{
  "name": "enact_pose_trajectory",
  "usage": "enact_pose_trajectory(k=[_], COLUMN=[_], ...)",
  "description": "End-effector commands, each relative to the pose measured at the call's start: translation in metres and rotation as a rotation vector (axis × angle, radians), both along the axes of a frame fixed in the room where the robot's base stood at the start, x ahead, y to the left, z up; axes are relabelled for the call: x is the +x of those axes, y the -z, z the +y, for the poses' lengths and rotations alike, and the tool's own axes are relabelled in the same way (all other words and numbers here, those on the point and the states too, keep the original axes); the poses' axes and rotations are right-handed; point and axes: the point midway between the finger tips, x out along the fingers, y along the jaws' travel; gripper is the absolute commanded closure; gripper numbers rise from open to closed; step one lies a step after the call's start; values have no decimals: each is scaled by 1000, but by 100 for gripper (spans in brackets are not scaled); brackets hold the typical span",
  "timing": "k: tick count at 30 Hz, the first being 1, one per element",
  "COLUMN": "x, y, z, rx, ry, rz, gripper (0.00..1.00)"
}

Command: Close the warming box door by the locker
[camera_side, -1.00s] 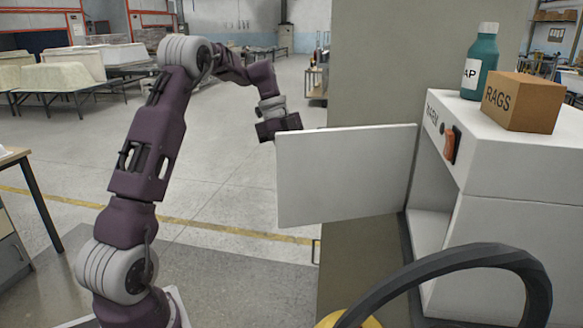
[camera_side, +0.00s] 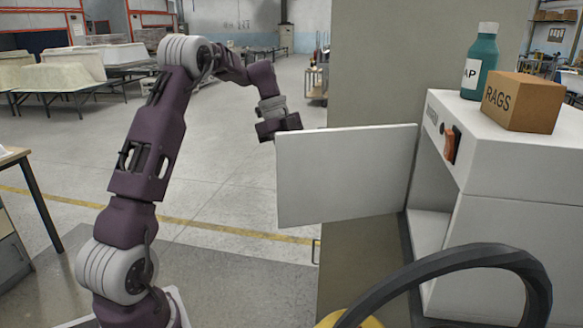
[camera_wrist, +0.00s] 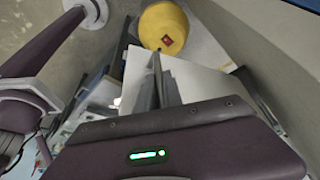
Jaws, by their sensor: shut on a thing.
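The warming box (camera_side: 510,155) is a white cabinet at the right of the side view, with an orange switch on its front. The exact grip point is not clear.
A tall grey-green panel, perhaps the locker (camera_side: 400,65), stands behind the door. A teal bottle (camera_side: 480,62) and a cardboard box marked RAGS (camera_side: 522,100) stand on the warming box. A yellow object with a dark hoop (camera_side: 450,265) is in front.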

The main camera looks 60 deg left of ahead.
Motion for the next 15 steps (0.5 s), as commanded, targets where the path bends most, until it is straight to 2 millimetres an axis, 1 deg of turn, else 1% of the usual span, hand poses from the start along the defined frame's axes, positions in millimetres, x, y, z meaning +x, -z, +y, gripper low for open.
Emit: enact_pose_trajectory(k=[5, 8, 11, 14, 15], x=[-2, -6, -12, -20, -23], y=[-2, -2, -2, -2, -2], z=[-4, -12, -26, -47, -56], rx=[-2, -2, -3, -2, -2], ry=[-12, -39, -86, -153, -183], rz=[-1, -2, -1, -1, -1], gripper=[100, 100, 100, 100, 100])
